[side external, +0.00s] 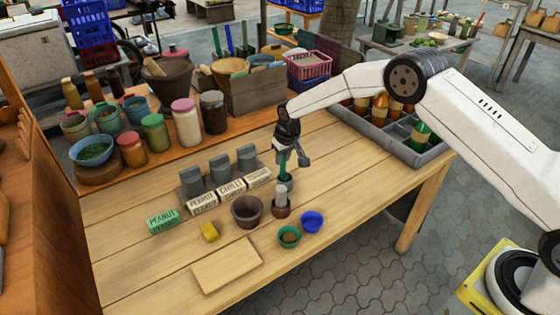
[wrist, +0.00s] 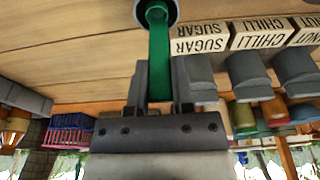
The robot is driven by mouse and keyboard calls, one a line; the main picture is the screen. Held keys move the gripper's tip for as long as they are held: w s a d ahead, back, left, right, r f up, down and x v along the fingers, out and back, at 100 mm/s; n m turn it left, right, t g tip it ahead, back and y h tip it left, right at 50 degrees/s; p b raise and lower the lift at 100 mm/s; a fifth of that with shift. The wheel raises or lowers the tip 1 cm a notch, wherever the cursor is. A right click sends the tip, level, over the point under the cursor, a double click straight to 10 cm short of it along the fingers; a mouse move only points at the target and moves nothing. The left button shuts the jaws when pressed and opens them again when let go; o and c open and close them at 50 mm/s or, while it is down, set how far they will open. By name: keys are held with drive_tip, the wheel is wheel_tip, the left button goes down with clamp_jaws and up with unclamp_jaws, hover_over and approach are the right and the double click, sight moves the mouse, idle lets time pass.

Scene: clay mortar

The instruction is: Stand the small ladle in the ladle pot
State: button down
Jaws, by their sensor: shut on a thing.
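My gripper (side external: 284,160) is shut on the green small ladle (wrist: 158,60), above the table between the label blocks and the front bowls. In the wrist view the green shaft runs from between the fingers to a dark grey round rim (wrist: 174,14) at the top edge. I cannot tell whether that rim is the ladle pot or part of the ladle. In the side view the ladle (side external: 284,168) hangs down below the fingers, and its lower end is too small to read clearly. A brown holder (side external: 281,211) with a grey upright piece (side external: 282,194) stands just in front of it.
Label blocks (side external: 202,203) stand left. A bottle crate (side external: 345,118) stands right.

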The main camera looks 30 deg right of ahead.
drive_tip(key=shift+f, duration=0.7)
drive_tip(key=shift+c, duration=2)
unclamp_jaws()
drive_tip(key=shift+r, duration=0.1)
drive_tip(key=v, duration=0.7)
drive_tip(key=shift+r, duration=0.35)
drive_tip(key=shift+s, duration=0.15)
